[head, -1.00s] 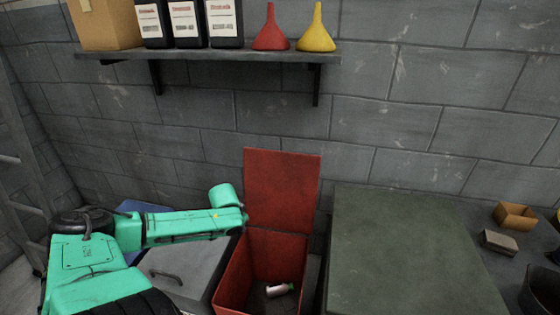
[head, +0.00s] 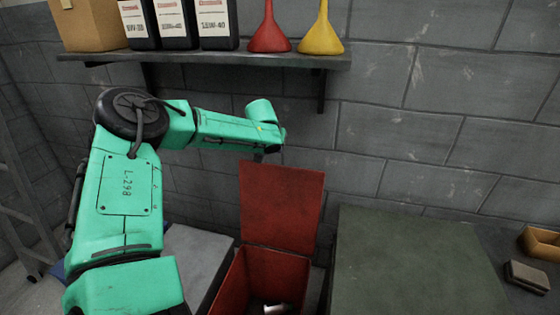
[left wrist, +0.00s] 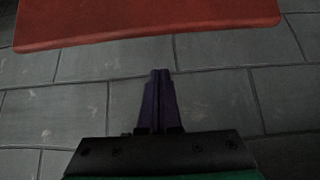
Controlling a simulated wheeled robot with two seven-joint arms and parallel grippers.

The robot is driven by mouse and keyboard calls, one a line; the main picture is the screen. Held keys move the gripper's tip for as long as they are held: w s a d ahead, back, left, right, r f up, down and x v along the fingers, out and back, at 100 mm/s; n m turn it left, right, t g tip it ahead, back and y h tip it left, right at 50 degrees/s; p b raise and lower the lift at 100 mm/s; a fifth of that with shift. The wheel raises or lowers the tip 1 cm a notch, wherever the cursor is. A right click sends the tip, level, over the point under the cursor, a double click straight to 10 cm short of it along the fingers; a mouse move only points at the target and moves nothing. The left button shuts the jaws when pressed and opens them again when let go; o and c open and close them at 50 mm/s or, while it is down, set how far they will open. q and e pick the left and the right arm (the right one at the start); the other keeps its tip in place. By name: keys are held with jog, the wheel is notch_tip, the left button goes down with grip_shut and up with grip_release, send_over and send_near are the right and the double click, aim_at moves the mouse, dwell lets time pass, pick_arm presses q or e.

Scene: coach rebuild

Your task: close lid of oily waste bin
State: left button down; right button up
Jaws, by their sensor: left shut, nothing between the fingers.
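The oily waste bin (head: 245,285) is red, and its lid (head: 282,205) stands open and upright against the wall side. A white item (head: 275,308) lies inside the bin. My left arm reaches in from the left, and its gripper (head: 259,157) is above the lid's top left corner, mostly hidden by the wrist. In the left wrist view the left gripper (left wrist: 160,74) is shut and empty, with the grey block wall behind it. The red lid (left wrist: 150,20) spans the top of that view, apart from the fingertips. My right gripper is not in view.
A shelf (head: 205,64) with dark bottles (head: 178,25), a red funnel (head: 270,32) and a yellow funnel (head: 321,35) hangs above my arm. A grey lidded bin (head: 195,255) is left of the red bin; a green-topped surface (head: 410,265) is right.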

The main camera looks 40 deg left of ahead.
pick_arm(q)
jog(key=shift+x, duration=1.05)
notch_tip(320, 180, down, 5)
jog(key=shift+s+d+r+p, duration=0.15)
jog(key=shift+s+p, duration=0.05)
jog(key=shift+p, duration=0.2)
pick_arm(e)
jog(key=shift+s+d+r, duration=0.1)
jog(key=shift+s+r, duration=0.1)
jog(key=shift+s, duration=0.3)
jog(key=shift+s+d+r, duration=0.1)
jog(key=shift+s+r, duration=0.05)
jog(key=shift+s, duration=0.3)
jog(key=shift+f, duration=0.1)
